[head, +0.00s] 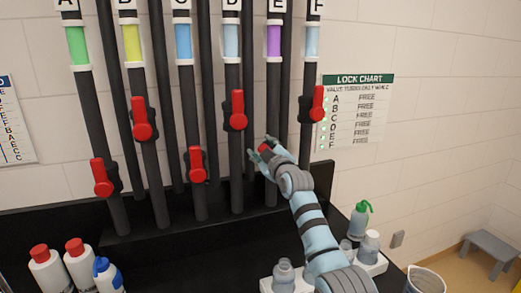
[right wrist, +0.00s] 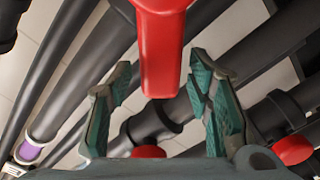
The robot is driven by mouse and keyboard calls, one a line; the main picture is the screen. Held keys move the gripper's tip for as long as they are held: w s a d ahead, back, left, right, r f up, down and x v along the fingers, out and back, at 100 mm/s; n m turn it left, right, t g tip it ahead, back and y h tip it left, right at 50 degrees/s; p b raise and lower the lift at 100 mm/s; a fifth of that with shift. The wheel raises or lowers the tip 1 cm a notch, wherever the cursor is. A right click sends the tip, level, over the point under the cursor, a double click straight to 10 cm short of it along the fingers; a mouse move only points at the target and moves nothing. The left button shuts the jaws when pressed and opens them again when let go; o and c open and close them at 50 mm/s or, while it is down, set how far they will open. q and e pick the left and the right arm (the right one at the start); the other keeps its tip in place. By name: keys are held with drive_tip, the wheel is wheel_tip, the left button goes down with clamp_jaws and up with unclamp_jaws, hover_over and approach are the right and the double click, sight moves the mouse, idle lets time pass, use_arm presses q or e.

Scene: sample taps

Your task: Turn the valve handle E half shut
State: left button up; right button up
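Pipe E has a purple band (head: 274,41) and runs down behind my right gripper. The red valve handle E (head: 264,149) is mostly hidden by my right gripper (head: 259,148) in the head view. In the right wrist view a large red handle (right wrist: 163,50) comes down from the top, its end between the two teal fingers of my right gripper (right wrist: 160,92). The fingers are spread, with a gap on both sides of the handle. A purple band (right wrist: 29,152) shows at lower left there. My left gripper is out of view.
Red handles of the other pipes stand close by, D (head: 238,110) to the left and F (head: 317,103) to the right. A lock chart (head: 357,112) on the wall lists FREE entries. Bottles (head: 79,262) and a green-capped bottle (head: 360,219) stand on the dark bench below.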

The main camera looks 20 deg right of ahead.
drive_tip(key=s, duration=1.2)
drive_tip(key=shift+d, duration=0.15)
